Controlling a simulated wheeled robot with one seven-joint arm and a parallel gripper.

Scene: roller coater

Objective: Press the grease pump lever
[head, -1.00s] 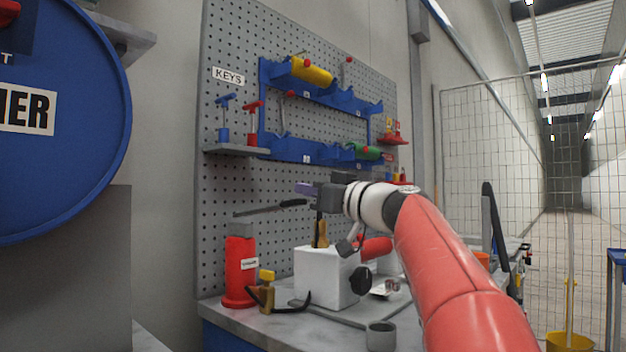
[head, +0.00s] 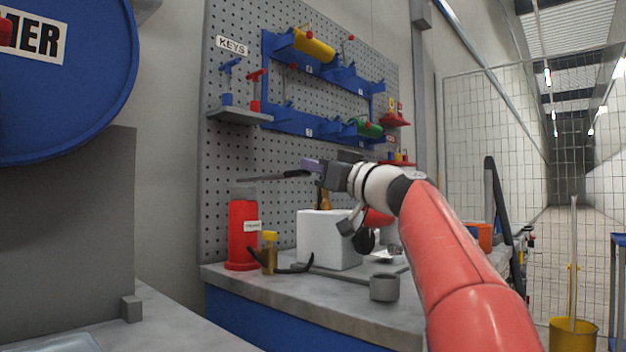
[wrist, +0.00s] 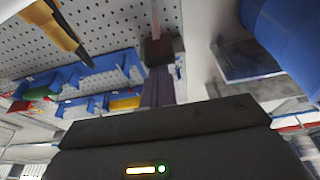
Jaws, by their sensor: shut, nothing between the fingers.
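The grease pump (head: 242,232) is a red cylinder with a grey top, standing upright on the bench left of a white block. Its lever (head: 262,178) reaches right from the top, nearly level, and ends in a black grip. My gripper (head: 309,165) is shut and empty, with purple fingers at the right end of the black grip, just above or beside it. I cannot tell whether they touch. In the wrist view the shut fingers (wrist: 158,90) point away from the camera, with a dark block beyond their tips.
A pegboard (head: 221,165) with blue racks rises behind. A large blue drum (head: 75,95) is at the left.

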